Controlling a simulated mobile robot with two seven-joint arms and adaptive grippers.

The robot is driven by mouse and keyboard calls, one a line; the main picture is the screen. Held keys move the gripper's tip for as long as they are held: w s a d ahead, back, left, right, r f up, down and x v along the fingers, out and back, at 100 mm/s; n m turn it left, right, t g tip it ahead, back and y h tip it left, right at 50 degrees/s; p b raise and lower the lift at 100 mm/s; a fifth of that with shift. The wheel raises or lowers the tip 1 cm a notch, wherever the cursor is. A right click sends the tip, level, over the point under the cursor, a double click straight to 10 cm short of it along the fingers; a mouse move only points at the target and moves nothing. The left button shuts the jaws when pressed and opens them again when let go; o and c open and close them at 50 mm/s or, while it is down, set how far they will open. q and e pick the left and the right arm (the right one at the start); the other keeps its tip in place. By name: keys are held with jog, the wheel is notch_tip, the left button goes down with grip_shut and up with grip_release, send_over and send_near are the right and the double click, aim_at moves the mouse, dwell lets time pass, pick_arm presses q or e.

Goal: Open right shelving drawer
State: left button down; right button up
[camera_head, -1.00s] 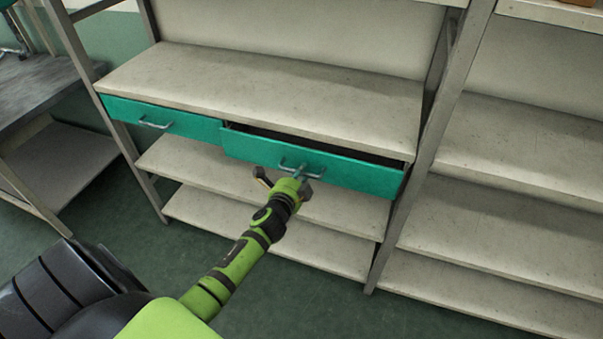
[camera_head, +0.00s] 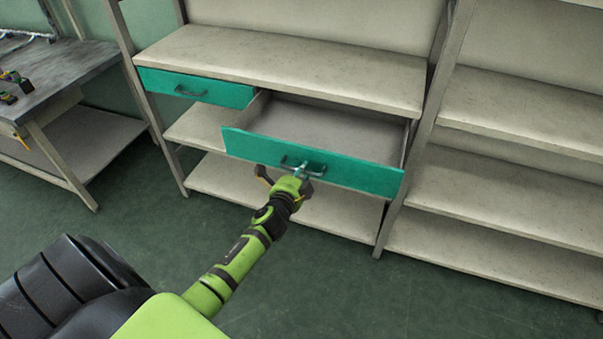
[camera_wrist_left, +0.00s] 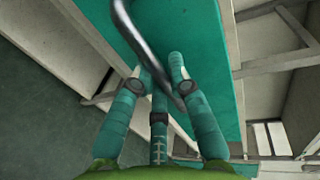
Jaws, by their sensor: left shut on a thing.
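The right shelving drawer (camera_head: 350,175) has a teal front and stands well out from the shelving, with its empty grey inside showing. My left gripper (camera_head: 300,172) is at the drawer front, shut on the metal handle (camera_head: 318,171). In the left wrist view the dark curved handle (camera_wrist_left: 147,40) passes between the teal fingers of the gripper (camera_wrist_left: 163,82), close to the teal drawer front (camera_wrist_left: 205,45). The left drawer (camera_head: 195,87) is closed, with its own handle. My right gripper is not in view.
Lower shelves (camera_head: 225,185) lie below the drawers and are bare. A second shelving unit (camera_head: 510,175) stands at the right. A workbench (camera_head: 60,70) with small objects is at the left. The green floor (camera_head: 330,285) in front is clear.

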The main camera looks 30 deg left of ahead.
pick_arm(q)
jog(key=shift+w, duration=0.1)
jog(key=c, duration=1.2)
grip_release()
jog(key=shift+o, duration=0.2)
jog(key=v, duration=1.2)
jog(key=shift+a, duration=0.1)
jog(key=s+d+f+n+g+h, duration=0.15)
jog(key=s+f, duration=0.25)
jog(key=f, duration=0.5)
jog(key=s+d+f+n+g, duration=0.2)
jog(key=s+f+n+g, duration=0.15)
jog(key=f, duration=0.65)
jog(key=s+d+f+n+g+h, duration=0.1)
jog(key=s+d+f+g, duration=0.1)
jog(key=s+f, duration=0.5)
jog(key=s+d+f+n+g, duration=0.2)
jog(key=s+f+n+g, duration=0.1)
jog(key=s+f, duration=0.5)
jog(key=s+d+f+n+g+h, duration=0.1)
jog(key=s+f+n+g, duration=0.3)
jog(key=s+f, duration=0.4)
jog(key=s+d, duration=0.1)
jog(key=s, duration=0.6)
jog(key=shift+s+d+f, duration=0.15)
jog(key=shift+s+d, duration=0.15)
jog(key=shift+s, duration=0.05)
